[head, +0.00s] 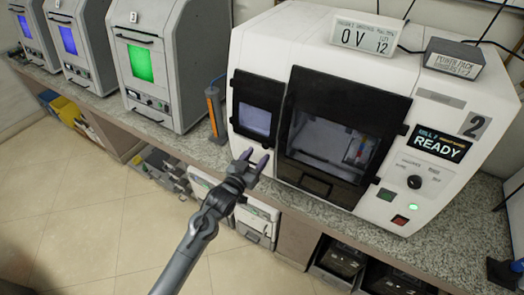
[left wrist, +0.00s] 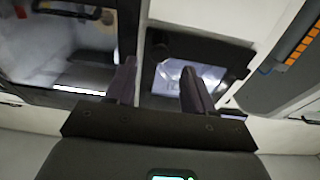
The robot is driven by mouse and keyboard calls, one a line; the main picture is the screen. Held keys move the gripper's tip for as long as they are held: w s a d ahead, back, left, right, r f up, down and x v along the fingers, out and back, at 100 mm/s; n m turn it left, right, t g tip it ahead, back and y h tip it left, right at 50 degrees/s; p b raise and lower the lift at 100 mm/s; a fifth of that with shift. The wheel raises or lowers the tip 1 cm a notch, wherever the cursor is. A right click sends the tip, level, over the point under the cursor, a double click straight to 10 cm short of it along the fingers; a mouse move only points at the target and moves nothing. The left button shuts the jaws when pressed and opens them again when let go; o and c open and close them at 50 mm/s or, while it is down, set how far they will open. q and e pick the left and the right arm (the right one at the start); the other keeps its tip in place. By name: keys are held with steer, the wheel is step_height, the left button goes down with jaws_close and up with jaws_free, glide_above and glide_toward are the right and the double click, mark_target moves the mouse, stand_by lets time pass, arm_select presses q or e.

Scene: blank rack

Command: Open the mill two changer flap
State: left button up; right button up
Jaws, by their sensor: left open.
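The mill two machine (head: 455,95) is a white cabinet with a "2" label and a display reading READY. Its changer flap (head: 257,122) is the small black-framed window left of the large door (head: 340,135), and it looks closed. My left gripper (head: 254,160) is open and empty, just in front of and below the flap's lower edge. In the left wrist view my gripper (left wrist: 157,80) has its two dark fingers apart, with the black flap frame (left wrist: 235,62) beyond them. I cannot tell whether a finger touches the flap. My right gripper is out of view.
Three grey machines with lit windows, one green (head: 140,62), stand along the counter at left. An orange-and-grey upright tool (head: 214,112) stands just left of the mill. A power pack box (head: 453,58) and a label display (head: 363,35) sit on top. Open floor (head: 90,215) lies in front.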

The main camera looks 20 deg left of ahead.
mark_target(265, 147)
arm_select(q)
steer(key=shift+w+d, duration=0.2)
steer(key=shift+w, duration=0.8)
steer(key=shift+w+d, duration=0.15)
steer(key=shift+w, duration=0.8)
jaws_close()
